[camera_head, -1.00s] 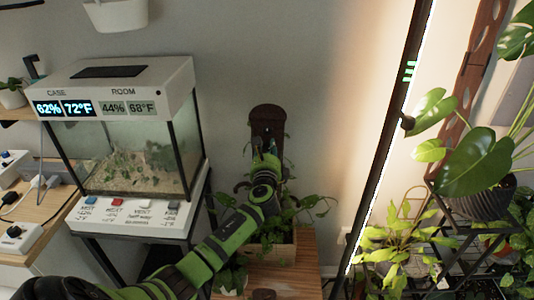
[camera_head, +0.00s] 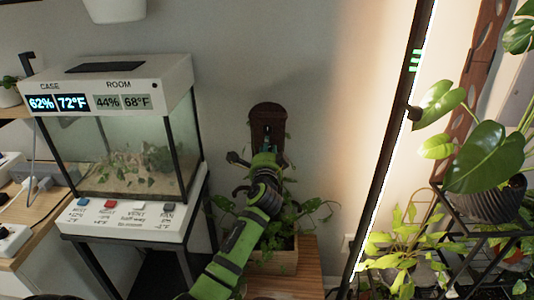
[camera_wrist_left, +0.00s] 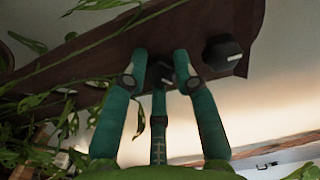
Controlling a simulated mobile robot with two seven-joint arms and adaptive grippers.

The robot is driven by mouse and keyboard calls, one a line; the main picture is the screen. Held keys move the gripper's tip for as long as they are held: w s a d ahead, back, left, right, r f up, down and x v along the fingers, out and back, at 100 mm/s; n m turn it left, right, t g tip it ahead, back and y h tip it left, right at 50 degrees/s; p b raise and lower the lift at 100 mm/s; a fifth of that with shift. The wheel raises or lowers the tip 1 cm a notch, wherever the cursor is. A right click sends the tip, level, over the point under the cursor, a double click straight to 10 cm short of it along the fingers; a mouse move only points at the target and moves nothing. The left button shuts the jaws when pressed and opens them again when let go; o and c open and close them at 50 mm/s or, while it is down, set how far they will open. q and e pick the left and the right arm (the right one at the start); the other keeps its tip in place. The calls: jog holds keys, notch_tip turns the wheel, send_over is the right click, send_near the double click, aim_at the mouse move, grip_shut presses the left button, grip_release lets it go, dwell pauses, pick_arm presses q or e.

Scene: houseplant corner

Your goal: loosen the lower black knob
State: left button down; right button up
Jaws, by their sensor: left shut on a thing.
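A dark brown upright board (camera_head: 268,112) with a rounded top stands against the wall behind a planter. My left gripper (camera_head: 266,148) is at its front. In the left wrist view its green-blue fingers (camera_wrist_left: 160,72) close in against the brown board (camera_wrist_left: 100,48). They are shut around a small dark thing that I take to be the lower black knob; the fingers mostly hide it. Another black knob (camera_wrist_left: 222,53) with a white mark sits on the board just right of the fingers, apart from them. My right gripper is not in view.
Vines and leaves hang around the board above a wooden planter (camera_head: 274,262). A glass terrarium case (camera_head: 125,155) with displays stands at left. A tall lit lamp bar (camera_head: 393,150) and a leafy plant shelf (camera_head: 445,195) are at right.

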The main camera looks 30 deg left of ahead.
pick_arm(q)
jog(key=n+b, duration=0.2)
jog(key=n, duration=0.8)
jog(key=shift+d+r+b, duration=0.1)
jog(key=shift+b, duration=0.3)
jog(key=shift+r+n, duration=0.15)
jog(key=shift+n, duration=0.25)
jog(key=c, duration=1)
grip_release()
